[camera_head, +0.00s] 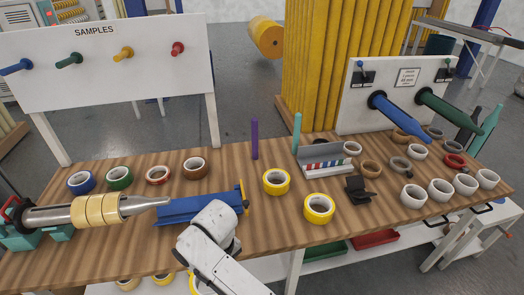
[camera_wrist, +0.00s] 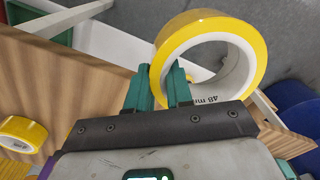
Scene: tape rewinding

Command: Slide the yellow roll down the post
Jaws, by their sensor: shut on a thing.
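In the wrist view my gripper (camera_wrist: 161,80) has its teal fingers shut on the wall of a yellow roll (camera_wrist: 252,45). The roll has a white core printed "48 mm" and stands out from the fingertips with its hole open to view. In the head view my gripper is hidden behind my white arm; a yellow curved sliver (camera_head: 193,284) beside the arm looks like the held roll. A purple post (camera_head: 255,139) and a teal post (camera_head: 297,135) stand upright on the table, both bare and apart from the held roll.
Two yellow rolls (camera_head: 276,181) (camera_head: 319,208) lie on the wooden table (camera_head: 265,232). A blue fixture (camera_head: 200,207) lies near my arm. A metal cone with tan rolls (camera_head: 98,210) is at left. White, brown and grey rolls crowd the right.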

